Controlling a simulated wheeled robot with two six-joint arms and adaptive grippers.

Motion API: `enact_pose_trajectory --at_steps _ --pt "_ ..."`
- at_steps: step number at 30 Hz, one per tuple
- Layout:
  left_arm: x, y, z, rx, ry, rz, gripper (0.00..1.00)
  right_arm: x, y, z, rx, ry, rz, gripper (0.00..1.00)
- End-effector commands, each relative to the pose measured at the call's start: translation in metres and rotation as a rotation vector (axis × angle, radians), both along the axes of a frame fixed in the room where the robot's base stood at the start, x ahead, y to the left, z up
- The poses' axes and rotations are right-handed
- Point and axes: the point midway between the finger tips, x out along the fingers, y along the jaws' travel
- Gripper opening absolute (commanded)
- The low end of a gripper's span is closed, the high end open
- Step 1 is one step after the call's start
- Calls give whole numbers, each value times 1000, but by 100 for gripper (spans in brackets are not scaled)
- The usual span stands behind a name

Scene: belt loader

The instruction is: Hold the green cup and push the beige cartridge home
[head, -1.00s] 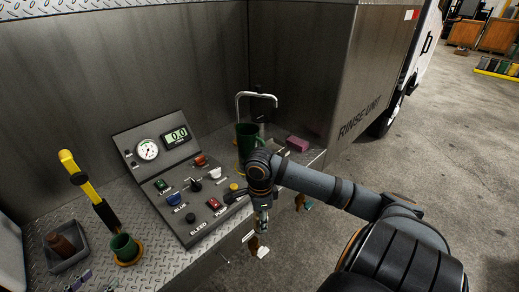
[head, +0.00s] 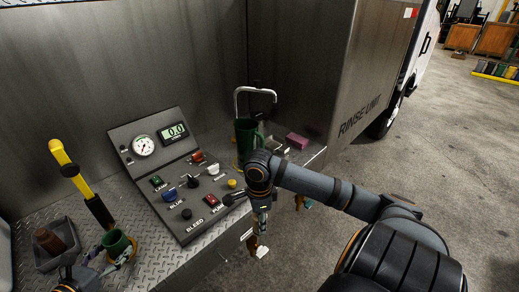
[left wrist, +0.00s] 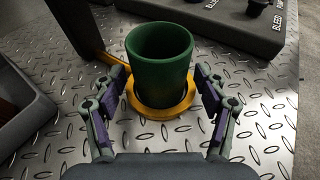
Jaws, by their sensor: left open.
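A green cup (head: 117,243) stands upright in a yellow ring (left wrist: 160,108) on the metal deck at the lower left of the head view. It also shows in the left wrist view (left wrist: 160,62), looking empty from this angle. My left gripper (head: 112,260) is open, with one finger on each side of the cup's near part; I cannot tell whether they touch it. A brown cylinder (head: 50,238) lies in a grey tray to the left. I cannot make out a beige cartridge. My right gripper (head: 261,232) hangs in front of the deck edge, its jaws unclear.
A yellow-handled lever (head: 68,165) rises behind the cup. A control panel (head: 180,185) with gauge and knobs stands to its right. The grey tray (head: 67,262) is close on the left. A taller green container (head: 246,135) stands by a metal tap (head: 254,90).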

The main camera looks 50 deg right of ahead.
Motion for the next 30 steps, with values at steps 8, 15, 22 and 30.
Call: enact_pose_trajectory --at_steps 8,15,22,30 --pt "5 -7 -2 0 0 0 73 0 0 -2 0 0 0 7" --pt "4 -7 -2 0 0 0 59 0 0 -2 0 0 0 7" --pt "4 -7 -3 0 0 0 38 0 0 -2 0 0 0 36" --pt "4 -7 -3 1 1 0 38 0 0 -2 0 0 0 0"
